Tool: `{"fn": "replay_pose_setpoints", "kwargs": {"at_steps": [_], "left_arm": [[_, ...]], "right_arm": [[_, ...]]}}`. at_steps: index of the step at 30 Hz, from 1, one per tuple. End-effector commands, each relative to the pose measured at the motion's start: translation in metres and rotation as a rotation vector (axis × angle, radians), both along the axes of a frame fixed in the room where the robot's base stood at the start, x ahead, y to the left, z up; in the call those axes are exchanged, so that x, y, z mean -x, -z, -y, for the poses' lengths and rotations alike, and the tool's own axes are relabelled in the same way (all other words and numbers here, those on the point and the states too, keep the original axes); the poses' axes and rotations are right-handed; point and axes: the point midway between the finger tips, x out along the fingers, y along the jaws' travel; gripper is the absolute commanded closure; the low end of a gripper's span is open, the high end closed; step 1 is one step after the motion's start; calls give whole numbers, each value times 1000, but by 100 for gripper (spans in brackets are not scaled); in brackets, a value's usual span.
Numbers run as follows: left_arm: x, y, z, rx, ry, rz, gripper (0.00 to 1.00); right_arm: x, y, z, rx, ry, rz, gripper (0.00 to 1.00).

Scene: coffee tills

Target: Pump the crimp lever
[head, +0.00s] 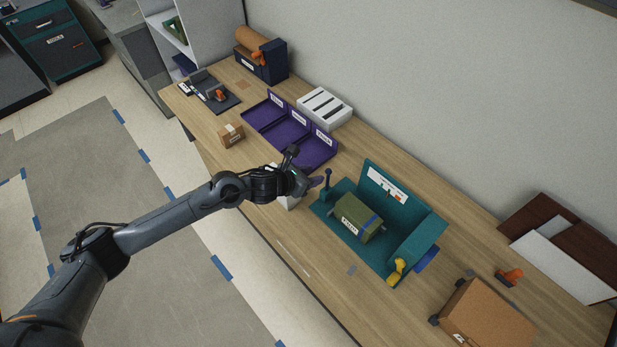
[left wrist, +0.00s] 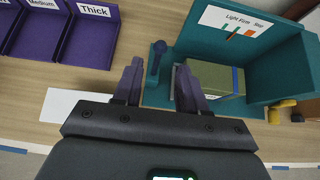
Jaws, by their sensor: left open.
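The crimp station is a teal open-fronted fixture (head: 330,212) on the wooden bench. At its left corner stands a dark blue lever with a ball top (head: 327,177), upright; it also shows in the left wrist view (left wrist: 155,62). A green block with a blue band (head: 358,218) sits in the station. A label reading Light, Firm, Stop (left wrist: 236,20) is on the back panel, with an orange and a teal mark below. My left gripper (head: 318,181) is open and empty beside the lever. In the wrist view the lever stands between its fingers; I cannot tell contact.
Purple trays (head: 265,113) labelled Medium and Thick lie left of the station. A white slotted rack (head: 325,106) is behind them. A small carton (head: 231,134) is near the front edge. A yellow part (head: 397,270) is at the station's right end, and a brown box (head: 485,318) beyond.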

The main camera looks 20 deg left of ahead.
Motion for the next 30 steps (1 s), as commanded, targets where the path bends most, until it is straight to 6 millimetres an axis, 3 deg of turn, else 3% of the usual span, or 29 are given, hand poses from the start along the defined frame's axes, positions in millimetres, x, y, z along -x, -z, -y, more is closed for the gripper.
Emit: {"fn": "replay_pose_setpoints", "kwargs": {"at_steps": [17,25,30], "left_arm": [[-55,47,25,5,-1,-1,58],[-56,43,25,1,0,-1,94],[-53,43,23,1,0,-1,94]], "right_arm": [[-3,44,-4,-14,7,7,72],[-3,40,-4,-15,8,8,72],[-3,39,-3,-11,5,9,72]]}}
